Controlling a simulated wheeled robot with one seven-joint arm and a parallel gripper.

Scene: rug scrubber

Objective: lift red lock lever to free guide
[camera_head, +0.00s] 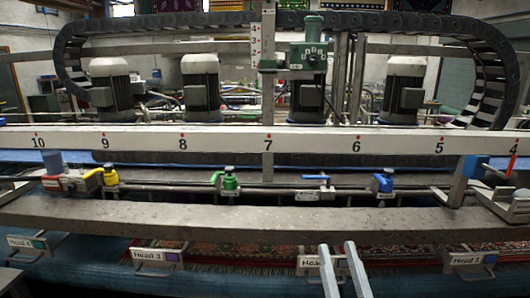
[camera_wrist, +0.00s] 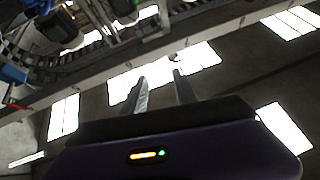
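A thin red lever (camera_head: 513,157) stands tilted at the far right of the head view, beside the number 4 on the white numbered rail. I cannot tell for certain which of the two is the lock lever, and I cannot make out the guide. My gripper (camera_head: 337,245) is at the bottom centre of the head view, well away from both red parts. Its two fingers are apart with nothing between them. In the wrist view my gripper (camera_wrist: 158,77) also shows open and empty.
The white numbered rail (camera_head: 310,140) crosses the machine. Below it are a green valve (camera_head: 230,181), a blue valve (camera_head: 384,182) and a grey beam (camera_head: 250,215). Head labels and a patterned rug (camera_head: 225,254) lie in front. Several grey motors (camera_head: 200,82) stand behind.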

